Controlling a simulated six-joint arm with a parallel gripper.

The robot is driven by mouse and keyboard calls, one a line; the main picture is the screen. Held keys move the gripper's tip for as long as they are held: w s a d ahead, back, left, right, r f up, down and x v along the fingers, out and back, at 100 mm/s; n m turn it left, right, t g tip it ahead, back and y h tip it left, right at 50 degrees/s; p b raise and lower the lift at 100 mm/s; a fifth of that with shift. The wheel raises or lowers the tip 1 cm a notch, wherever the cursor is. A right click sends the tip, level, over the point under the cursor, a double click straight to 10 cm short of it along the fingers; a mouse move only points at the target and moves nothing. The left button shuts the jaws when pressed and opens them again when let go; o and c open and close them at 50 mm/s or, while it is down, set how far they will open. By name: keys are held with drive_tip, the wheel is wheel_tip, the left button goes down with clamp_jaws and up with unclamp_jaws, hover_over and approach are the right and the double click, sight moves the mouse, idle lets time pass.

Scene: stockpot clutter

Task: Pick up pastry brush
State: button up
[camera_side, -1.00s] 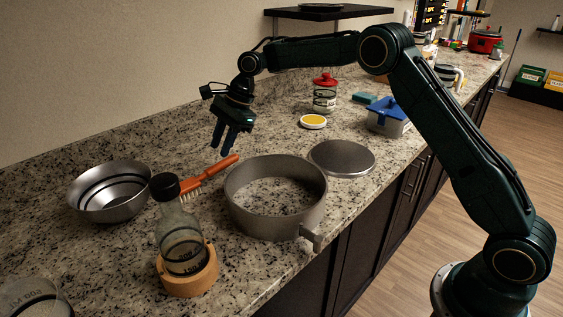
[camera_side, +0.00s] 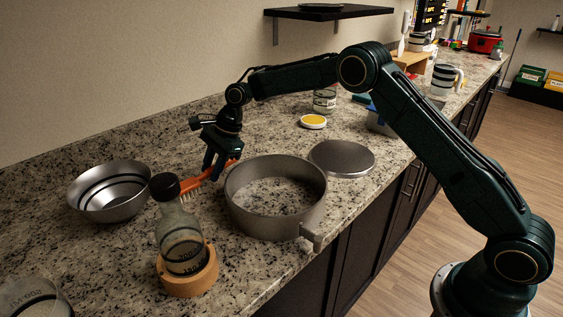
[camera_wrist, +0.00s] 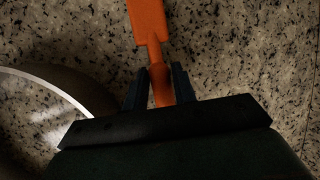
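The pastry brush (camera_side: 196,183) has an orange handle and pale bristles and lies on the counter between the metal bowl and the round pot. In the wrist view its orange handle (camera_wrist: 149,22) runs from the top edge down between my fingers. My gripper (camera_side: 213,172) is low over the counter at the right part of the handle. Its dark fingers (camera_wrist: 161,82) stand one on each side of the handle's narrower part, close to it, and look open. Whether they touch the handle is hard to see.
A grey round pot (camera_side: 235,205) stands just right of the brush; a curved metal rim (camera_wrist: 50,88) shows in the wrist view. A metal bowl (camera_side: 92,200) is at left. A glass bottle (camera_side: 178,222) on a wooden ring (camera_side: 195,282) stands in front. A flat lid (camera_side: 342,157) lies behind the pot.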

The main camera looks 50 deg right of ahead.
sight(210, 168)
drive_tip(key=shift+x, duration=0.8)
drive_tip(key=shift+r, duration=0.1)
clamp_jaws()
drive_tip(key=shift+r, duration=5)
